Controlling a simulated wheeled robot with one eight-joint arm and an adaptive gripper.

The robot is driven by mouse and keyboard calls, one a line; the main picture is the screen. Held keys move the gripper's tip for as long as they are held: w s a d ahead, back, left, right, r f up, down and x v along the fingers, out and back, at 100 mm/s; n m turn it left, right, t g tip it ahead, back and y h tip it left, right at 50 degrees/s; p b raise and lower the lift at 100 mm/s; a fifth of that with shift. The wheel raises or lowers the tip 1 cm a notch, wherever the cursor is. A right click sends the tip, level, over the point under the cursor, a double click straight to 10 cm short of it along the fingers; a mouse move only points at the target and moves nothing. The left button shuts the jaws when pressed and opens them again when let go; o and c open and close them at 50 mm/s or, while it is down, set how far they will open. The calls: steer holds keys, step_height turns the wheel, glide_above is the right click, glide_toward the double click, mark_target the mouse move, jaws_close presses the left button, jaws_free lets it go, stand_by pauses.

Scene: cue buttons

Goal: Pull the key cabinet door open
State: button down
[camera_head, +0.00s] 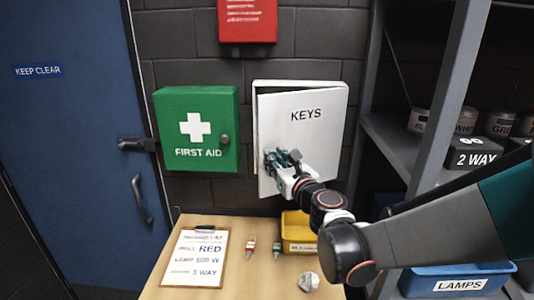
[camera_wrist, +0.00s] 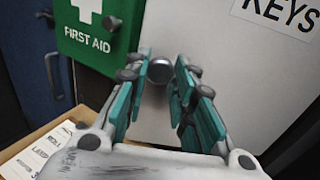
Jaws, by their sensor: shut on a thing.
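The white key cabinet (camera_head: 341,110) hangs on the dark block wall. Its door, marked KEYS (camera_head: 315,135), stands slightly ajar, with a gap along its top and left edges. The door also fills the right of the wrist view (camera_wrist: 235,75). My gripper (camera_head: 272,158) is at the door's left side, on its knob. In the wrist view the round grey knob (camera_wrist: 160,70) sits between the teal fingers of my gripper (camera_wrist: 163,82), which are shut on it. The knob is hidden by my gripper in the head view.
A green first aid box (camera_head: 197,150) hangs just left of the cabinet. Below is a wooden table (camera_head: 236,275) with a clipboard (camera_head: 196,257) and a yellow bin (camera_head: 297,232). A grey shelf (camera_head: 400,145) stands close on the right. A blue door (camera_head: 70,120) is at left.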

steer(key=s+d+n+g+y, duration=0.2)
steer(key=s+d+y, duration=0.1)
steer(key=s+d, duration=0.1)
steer(key=shift+s+n, duration=0.3)
steer(key=shift+s, duration=0.05)
steer(key=c, duration=1.3)
jaws_free()
steer(key=shift+d, duration=0.15)
steer(key=v, duration=1.2)
steer(key=shift+f, duration=0.1)
steer(key=shift+w, duration=0.1)
